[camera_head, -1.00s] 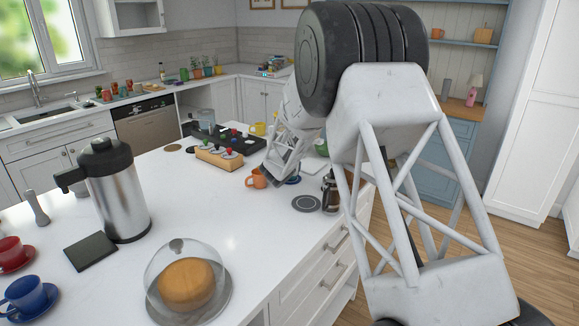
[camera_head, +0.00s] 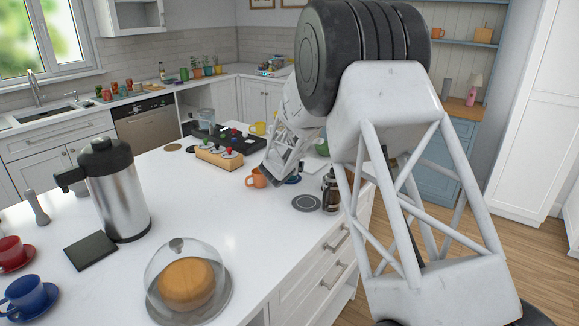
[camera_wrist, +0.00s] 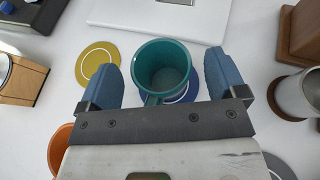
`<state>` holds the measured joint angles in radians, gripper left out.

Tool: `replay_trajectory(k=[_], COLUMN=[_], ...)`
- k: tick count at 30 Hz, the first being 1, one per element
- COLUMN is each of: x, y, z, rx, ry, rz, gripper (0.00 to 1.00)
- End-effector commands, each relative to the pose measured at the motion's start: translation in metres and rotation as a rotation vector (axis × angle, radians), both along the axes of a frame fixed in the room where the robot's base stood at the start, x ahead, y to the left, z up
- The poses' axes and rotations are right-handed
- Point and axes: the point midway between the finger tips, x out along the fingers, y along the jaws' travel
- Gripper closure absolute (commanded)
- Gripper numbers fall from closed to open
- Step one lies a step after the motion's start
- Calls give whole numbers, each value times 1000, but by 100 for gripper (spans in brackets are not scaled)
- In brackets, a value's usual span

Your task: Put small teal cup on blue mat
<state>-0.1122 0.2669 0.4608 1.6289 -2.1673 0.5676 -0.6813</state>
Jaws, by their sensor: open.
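In the wrist view the small teal cup (camera_wrist: 163,68) stands between the two blue fingers of my gripper (camera_wrist: 164,75). The fingers are apart, with a gap on either side of the cup. The blue mat (camera_wrist: 183,93) with its white ring shows under and around the cup's near side. The cup appears to stand on the mat, hiding most of it. Its handle points toward my gripper's palm. In the head view my gripper (camera_head: 276,175) is low over the counter, and the blue mat's edge (camera_head: 293,181) shows beside it. The teal cup is hidden there.
An orange cup (camera_head: 256,178) is close to my gripper's left. A yellow mat (camera_wrist: 98,65) lies left of the left finger. A white flat object (camera_wrist: 160,17) lies beyond the cup.

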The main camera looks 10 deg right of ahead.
Motion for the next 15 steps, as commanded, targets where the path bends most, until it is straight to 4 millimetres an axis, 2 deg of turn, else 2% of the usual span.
replay_trajectory(k=[15], x=[-42], y=[18], z=[19], rx=[-1], ry=[0], rz=[1], gripper=[10])
